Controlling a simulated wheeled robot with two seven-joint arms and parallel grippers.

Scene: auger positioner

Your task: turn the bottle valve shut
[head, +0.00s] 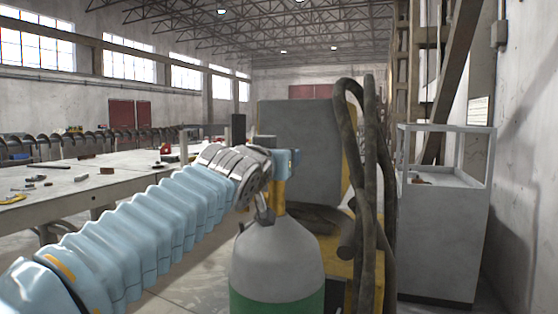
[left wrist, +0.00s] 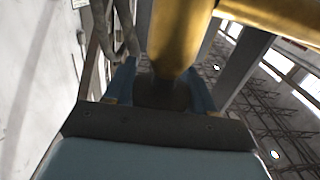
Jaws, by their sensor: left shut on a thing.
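The gas bottle (head: 278,262) stands upright, grey on top with a green band below. Its brass valve (head: 278,192) rises from the neck and fills the top of the left wrist view (left wrist: 180,35). My left gripper (head: 287,160) is at the top of the valve, reached in from the left. In the left wrist view its blue fingers (left wrist: 163,95) are on both sides of a dark knob (left wrist: 162,90) at the end of the brass body, shut on it. The knob is mostly hidden in the head view. My right gripper is not in view.
A grey and yellow machine (head: 300,130) with thick dark hoses (head: 368,170) stands close behind the bottle. A grey cabinet (head: 438,235) is to the right. A long workbench (head: 60,190) with small items is at the left.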

